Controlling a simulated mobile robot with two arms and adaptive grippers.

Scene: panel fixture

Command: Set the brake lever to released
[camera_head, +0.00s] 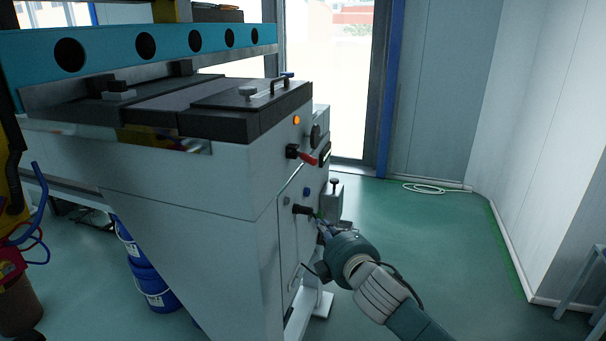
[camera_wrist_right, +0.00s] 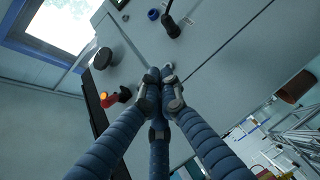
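On the side panel of the grey machine (camera_head: 240,190) is a lever with a red handle (camera_head: 305,156), pointing right and slightly down. Below it is a black-handled lever (camera_head: 302,210), pointing right. I see no readable label showing which is the brake lever. The right wrist view shows the red handle (camera_wrist_right: 118,96) left of my fingers and the black handle (camera_wrist_right: 171,24) above them. My right gripper (camera_head: 322,224) is close to the panel, just below and right of the black lever. Its blue fingers (camera_wrist_right: 159,74) are drawn together, with nothing visible between them. My left gripper is not in view.
An orange lamp (camera_head: 296,120) and a dark round knob (camera_head: 315,134) sit above the levers. A small grey box with a black knob (camera_head: 334,184) stands out to the right. Blue buckets (camera_head: 150,275) stand at lower left. The green floor (camera_head: 430,240) at right is open.

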